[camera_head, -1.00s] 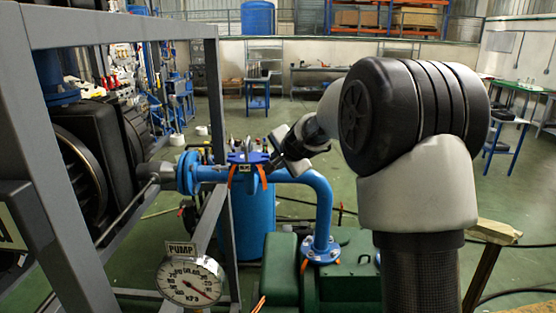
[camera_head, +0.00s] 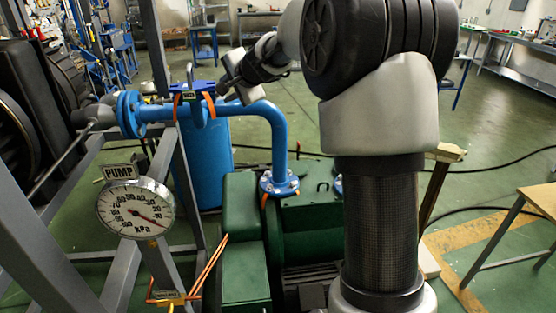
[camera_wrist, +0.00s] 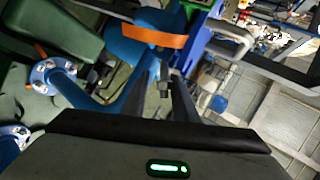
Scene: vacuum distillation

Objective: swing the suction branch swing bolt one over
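The suction branch (camera_head: 155,112) is a blue pipe meeting a blue lidded vessel (camera_head: 203,160) with orange strips at its top. In the wrist view my gripper (camera_wrist: 166,84) has two dark fingers apart. A small grey bolt-like end (camera_wrist: 163,88) shows between them, likely a swing bolt; contact cannot be told. A blue bracket (camera_wrist: 192,60) and an orange strip (camera_wrist: 150,35) lie beyond.
A pump gauge (camera_head: 136,209) hangs on the grey frame (camera_head: 165,80) at left. A green pump (camera_head: 305,225) sits below a blue elbow pipe (camera_head: 277,140). A wooden-topped table (camera_head: 540,200) is at the right. Open green floor lies behind and to the right.

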